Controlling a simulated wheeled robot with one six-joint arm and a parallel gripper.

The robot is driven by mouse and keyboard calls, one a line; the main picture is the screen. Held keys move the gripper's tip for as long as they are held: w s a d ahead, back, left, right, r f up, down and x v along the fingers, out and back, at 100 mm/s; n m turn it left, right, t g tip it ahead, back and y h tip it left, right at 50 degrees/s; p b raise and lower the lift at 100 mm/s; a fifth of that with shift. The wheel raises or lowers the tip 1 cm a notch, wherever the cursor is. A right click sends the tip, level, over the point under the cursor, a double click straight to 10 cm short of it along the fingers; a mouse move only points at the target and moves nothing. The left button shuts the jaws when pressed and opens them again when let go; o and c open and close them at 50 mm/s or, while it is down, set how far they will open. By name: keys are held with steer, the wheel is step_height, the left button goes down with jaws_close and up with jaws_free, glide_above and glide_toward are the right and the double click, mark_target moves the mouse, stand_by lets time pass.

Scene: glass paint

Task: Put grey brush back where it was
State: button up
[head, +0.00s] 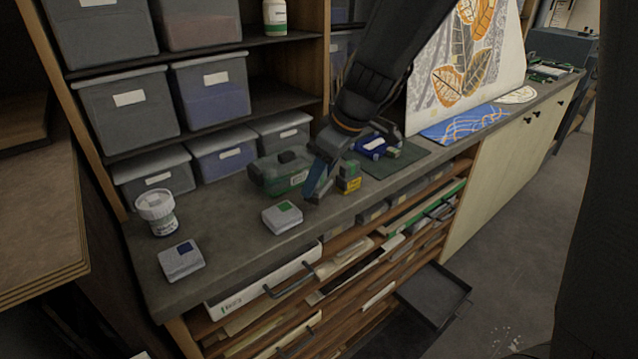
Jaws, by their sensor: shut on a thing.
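My arm reaches down from the top of the head view to the grey counter (232,222). My gripper (316,190) points down just above the counter, right of the green case and left of the small yellow boxes. It is shut on a small grey thing, mostly hidden by the fingers, that looks like the grey brush. I cannot tell whether it touches the counter. No other grey brush shows clearly.
A green case (275,176), yellow boxes (349,178) and a white box with a green square (282,217) stand close to the gripper. A white tub (158,212) and a blue-marked box (181,260) stand left. Bare counter lies between them.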

steer(key=shift+f, duration=1.15)
steer(key=shift+f, duration=0.15)
steer(key=o, duration=1.1)
steer(key=shift+r, duration=0.25)
steer(key=b+v, duration=0.3)
steer(key=v, duration=0.8)
steer(key=s+d+f+m+h, duration=0.2)
steer(key=s+d+f+m, duration=0.3)
steer(key=f, duration=0.3)
steer(key=s+d+f+m+g+h, duration=0.1)
steer(key=s+d+f+m, duration=0.5)
steer(key=s+f, duration=0.1)
steer(key=shift+s+f+h, duration=0.35)
steer(key=shift+f+h, duration=0.05)
steer(key=shift+f, duration=0.1)
